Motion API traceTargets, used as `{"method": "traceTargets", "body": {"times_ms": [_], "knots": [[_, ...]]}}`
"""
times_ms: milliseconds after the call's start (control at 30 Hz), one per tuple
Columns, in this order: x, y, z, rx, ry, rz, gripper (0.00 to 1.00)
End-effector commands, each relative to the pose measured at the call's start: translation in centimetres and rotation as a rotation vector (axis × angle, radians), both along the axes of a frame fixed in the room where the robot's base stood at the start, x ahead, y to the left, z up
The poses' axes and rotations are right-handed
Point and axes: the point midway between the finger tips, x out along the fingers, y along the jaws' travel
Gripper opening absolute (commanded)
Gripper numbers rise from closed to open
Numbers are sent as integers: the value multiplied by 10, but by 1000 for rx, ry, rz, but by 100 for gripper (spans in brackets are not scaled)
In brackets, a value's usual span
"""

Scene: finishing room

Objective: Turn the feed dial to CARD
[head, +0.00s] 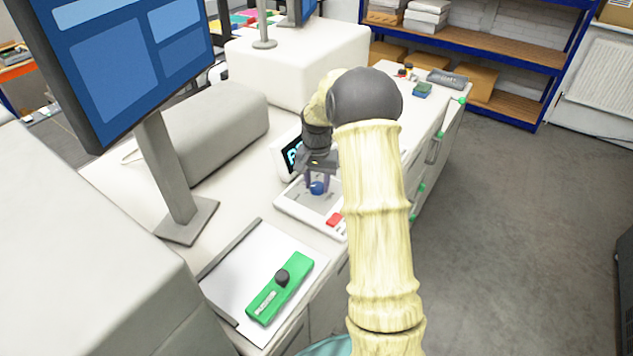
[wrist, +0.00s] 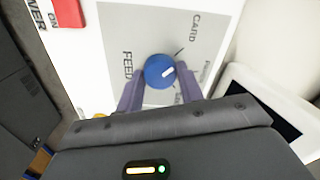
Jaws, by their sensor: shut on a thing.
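The feed dial (wrist: 157,74) is a round blue knob with a short white pointer mark, on a grey panel (wrist: 120,35). It also shows in the head view (head: 317,188). The word CARD is printed at the upper right of the dial, with a tick line below it; FEED is printed at the left. The white mark points right and slightly up, below the CARD tick. Other labels at the right are partly hidden by a finger. My gripper (wrist: 160,78) is shut on the dial, one purple finger on each side.
A red switch (head: 334,219) marked POWER and ON sits on the same white device (head: 290,206). A small display (head: 290,158) stands behind it. A green tool (head: 280,290) with a black knob lies nearer on the bench. A monitor (head: 125,60) stands at the left.

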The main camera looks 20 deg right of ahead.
Motion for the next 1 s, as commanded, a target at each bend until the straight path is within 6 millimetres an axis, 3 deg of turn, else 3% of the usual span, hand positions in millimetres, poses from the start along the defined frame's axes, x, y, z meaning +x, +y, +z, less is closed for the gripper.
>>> {"method": "traceTargets", "body": {"times_ms": [667,700,767,800,1000], "knots": [[1,0,1,0,-2,91,14],[1,0,1,0,-2,91,43],[1,0,1,0,-2,90,55],[0,0,1,0,-1,90,59],[0,0,0,-1,-1,88,59]]}}
